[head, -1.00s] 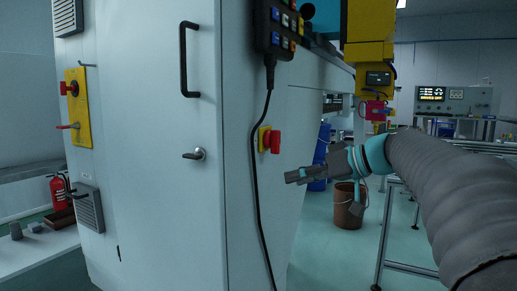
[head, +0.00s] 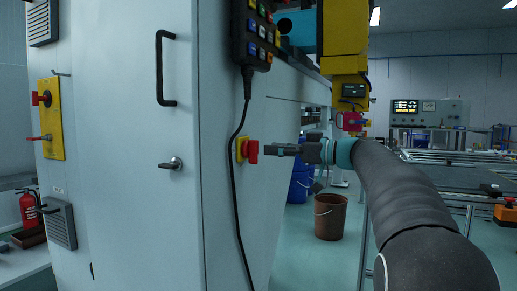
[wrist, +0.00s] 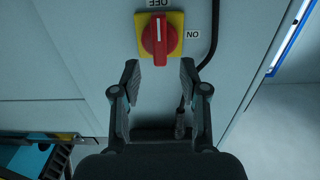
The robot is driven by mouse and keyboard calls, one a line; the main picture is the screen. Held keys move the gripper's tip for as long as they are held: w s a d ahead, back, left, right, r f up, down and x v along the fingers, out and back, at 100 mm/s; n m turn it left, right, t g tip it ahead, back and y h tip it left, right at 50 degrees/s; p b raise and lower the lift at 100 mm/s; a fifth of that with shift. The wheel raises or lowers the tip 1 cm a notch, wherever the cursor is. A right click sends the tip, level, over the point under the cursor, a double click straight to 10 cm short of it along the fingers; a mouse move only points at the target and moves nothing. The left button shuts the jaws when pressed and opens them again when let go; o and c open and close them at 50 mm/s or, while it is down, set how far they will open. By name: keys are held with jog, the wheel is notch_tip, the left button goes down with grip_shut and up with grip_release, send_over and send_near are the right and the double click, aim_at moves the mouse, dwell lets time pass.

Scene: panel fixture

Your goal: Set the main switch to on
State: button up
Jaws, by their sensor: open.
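A red rotary switch handle (wrist: 160,35) sits on a yellow square plate (wrist: 177,22) on the cabinet wall. In the wrist view its white line is upright, lined up with the upside-down OFF label (wrist: 159,3); the ON label (wrist: 193,34) is at the right. The red handle (head: 251,151) also shows in the head view, side-on. My gripper (wrist: 159,72) is open and empty, its fingertips apart on either side below the handle in the wrist view. In the head view my gripper (head: 284,150) is at the switch's height, just right of it, with a small gap.
A black cable (head: 234,185) hangs from the button pendant (head: 255,35) close to the switch. A brown bucket (head: 330,217) stands below my arm.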

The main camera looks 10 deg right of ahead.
aim_at(258, 148)
jog(key=shift+x, duration=2.7)
jog(key=shift+c, duration=0.3)
grip_shut()
